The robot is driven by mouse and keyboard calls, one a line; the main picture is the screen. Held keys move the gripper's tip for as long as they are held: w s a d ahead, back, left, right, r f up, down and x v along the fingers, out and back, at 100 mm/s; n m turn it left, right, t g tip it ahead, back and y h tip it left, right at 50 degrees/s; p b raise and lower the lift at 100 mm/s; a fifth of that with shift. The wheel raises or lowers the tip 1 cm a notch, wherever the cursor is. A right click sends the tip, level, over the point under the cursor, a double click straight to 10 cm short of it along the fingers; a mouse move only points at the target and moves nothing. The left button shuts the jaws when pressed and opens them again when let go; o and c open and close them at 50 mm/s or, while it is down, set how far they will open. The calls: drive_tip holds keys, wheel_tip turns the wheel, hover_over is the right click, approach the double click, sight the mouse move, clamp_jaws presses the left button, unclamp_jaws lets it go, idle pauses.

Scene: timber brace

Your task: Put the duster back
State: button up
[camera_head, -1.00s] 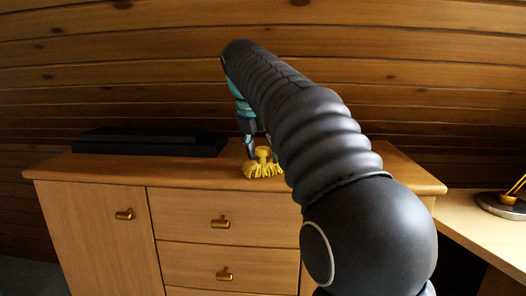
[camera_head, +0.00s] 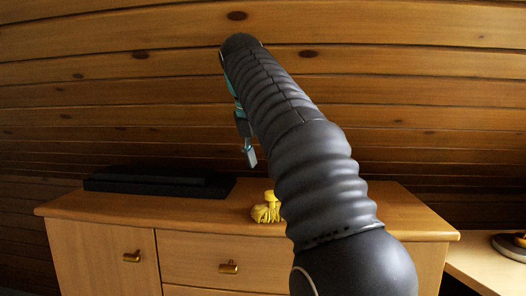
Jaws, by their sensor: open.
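The yellow duster (camera_head: 266,212) sits on top of the wooden cabinet (camera_head: 110,207), near its front edge, with its knob-like handle up. My arm hides part of its right side. My gripper (camera_head: 251,158) is above the duster and a little to its left, apart from it. One grey finger shows pointing down; the rest of the gripper is hidden behind my arm. The gripper is open, and nothing shows in it.
A long black box-like object (camera_head: 160,183) lies at the back left of the cabinet top. A lower wooden desk (camera_head: 480,265) stands at the right, with a dark round item (camera_head: 510,247) on it. The plank wall rises behind. The cabinet top's front left is clear.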

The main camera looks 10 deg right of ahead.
drive_tip(key=shift+v, duration=1)
drive_tip(key=s+d+f+m+t+y, duration=0.1)
drive_tip(key=s+f+m, duration=1.2)
drive_tip(key=f, duration=0.3)
drive_tip(key=s+d+f+m+t+y, duration=0.1)
drive_tip(key=s+d+f+m, duration=0.1)
drive_tip(key=s+f+m, duration=1.2)
wheel_tip(320, 180, down, 3)
drive_tip(key=shift+f+m+y, duration=0.1)
drive_tip(key=shift+m+y, duration=0.3)
